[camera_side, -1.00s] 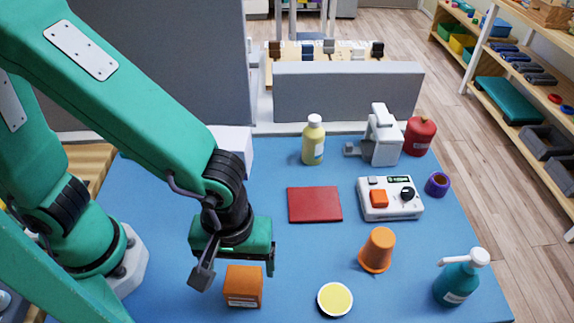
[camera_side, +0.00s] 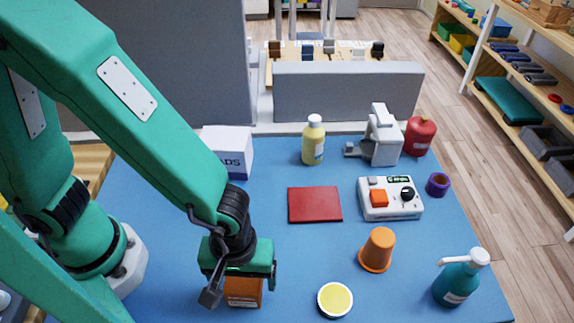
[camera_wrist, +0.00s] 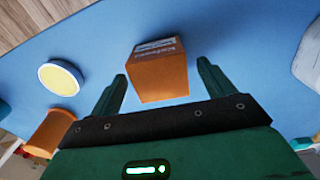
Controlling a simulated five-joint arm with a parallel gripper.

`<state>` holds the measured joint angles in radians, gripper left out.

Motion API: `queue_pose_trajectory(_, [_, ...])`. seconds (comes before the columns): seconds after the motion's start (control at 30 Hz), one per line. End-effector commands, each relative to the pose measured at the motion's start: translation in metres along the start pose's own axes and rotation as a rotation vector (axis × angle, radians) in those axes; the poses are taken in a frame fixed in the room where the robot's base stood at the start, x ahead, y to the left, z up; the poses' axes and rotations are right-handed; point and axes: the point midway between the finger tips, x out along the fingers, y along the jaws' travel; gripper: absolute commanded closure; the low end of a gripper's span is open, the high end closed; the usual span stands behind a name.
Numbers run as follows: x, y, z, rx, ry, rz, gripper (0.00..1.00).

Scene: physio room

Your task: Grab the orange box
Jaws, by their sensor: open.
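The orange box (camera_side: 243,293) stands on the blue table top at the front, partly hidden by my gripper in the side view. My gripper (camera_side: 242,291) is open and lowered right over it. In the wrist view the orange box (camera_wrist: 160,75) lies just beyond and between the two open fingertips of my gripper (camera_wrist: 161,72). The wrist view shows blue table on both sides of the box. I cannot tell whether either finger touches it.
A yellow-topped round tub (camera_side: 335,299) and an upturned orange cup (camera_side: 377,250) stand to the right of the box. A red flat block (camera_side: 315,204) lies behind. A white carton (camera_side: 228,150) stands farther back. The blue table (camera_side: 310,260) is bare between box and tub.

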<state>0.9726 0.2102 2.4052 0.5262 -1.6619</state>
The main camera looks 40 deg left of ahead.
Motion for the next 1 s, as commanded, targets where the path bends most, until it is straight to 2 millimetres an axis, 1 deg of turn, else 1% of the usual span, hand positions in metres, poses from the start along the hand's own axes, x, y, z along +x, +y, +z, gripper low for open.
queue_pose_trajectory(0.03, [0.0043, -0.0008, -0.0001, 0.000, 0.000, -0.004, 0.18])
queue_pose_trajectory(0.2, [0.0103, -0.0004, -0.0001, 0.000, 0.000, -0.001, 0.18])
queue_pose_trajectory(0.7, [0.0105, -0.0001, -0.0001, 0.000, 0.000, 0.000, 0.18])
queue_pose_trajectory(0.73, [0.0104, -0.0001, -0.0001, 0.000, 0.000, 0.000, 0.22])
queue_pose_trajectory(0.77, [0.0104, -0.0001, -0.0001, 0.000, 0.000, 0.000, 0.28])
queue_pose_trajectory(0.9, [0.0104, -0.0001, 0.0000, 0.000, 0.000, 0.000, 0.55])
queue_pose_trajectory(0.97, [0.0104, -0.0001, 0.0000, 0.000, 0.000, 0.000, 0.67])
queue_pose_trajectory(1.0, [0.0103, 0.0000, 0.0000, 0.000, 0.000, 0.000, 0.68])
